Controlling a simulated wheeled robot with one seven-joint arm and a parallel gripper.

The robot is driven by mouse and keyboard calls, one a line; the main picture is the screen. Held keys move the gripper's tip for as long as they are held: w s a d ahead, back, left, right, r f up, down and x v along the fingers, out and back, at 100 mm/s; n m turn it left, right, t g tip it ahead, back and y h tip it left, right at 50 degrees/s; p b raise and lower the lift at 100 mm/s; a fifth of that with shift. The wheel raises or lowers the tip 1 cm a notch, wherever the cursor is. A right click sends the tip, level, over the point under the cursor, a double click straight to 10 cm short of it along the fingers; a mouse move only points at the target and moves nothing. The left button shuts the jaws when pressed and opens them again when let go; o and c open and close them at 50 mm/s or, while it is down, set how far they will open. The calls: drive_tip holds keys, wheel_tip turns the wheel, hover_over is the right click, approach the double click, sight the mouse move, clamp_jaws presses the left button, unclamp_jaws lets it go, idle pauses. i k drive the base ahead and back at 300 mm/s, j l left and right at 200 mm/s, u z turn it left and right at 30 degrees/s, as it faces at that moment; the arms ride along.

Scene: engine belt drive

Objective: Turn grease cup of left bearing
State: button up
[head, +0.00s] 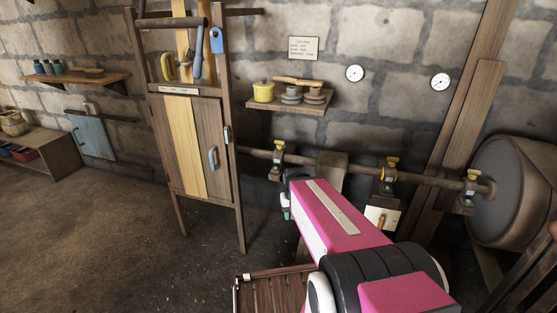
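The left bearing (277,161) stands on a long horizontal shaft (347,170) along the stone wall. Its grease cup (279,146) has a yellow top and sits upright on the bearing. My pink arm reaches forward from the lower right, and its far end is just below and right of the left bearing. Only a small part of the hand end, white with a green tip, shows below the left bearing. My gripper's fingers are hidden behind the arm, so their opening cannot be seen. Two more bearings with yellow-topped cups, the middle (391,162) and the right (473,175), are on the same shaft.
A wooden tool cabinet (203,150) stands left of the left bearing. A shelf (285,105) with a yellow pot (263,92) hangs above the shaft. A large drum (510,190) is at the right. A slatted wooden piece (275,291) lies low in front. Floor at the left is clear.

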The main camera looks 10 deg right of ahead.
sight(280, 144)
drive_tip(key=k+j, duration=0.1)
drive_tip(key=j, duration=0.3)
drive_tip(key=k+j, duration=0.1)
drive_tip(key=j, duration=1.25)
drive_tip(key=i+j, duration=0.15)
drive_tip(key=i, duration=0.3)
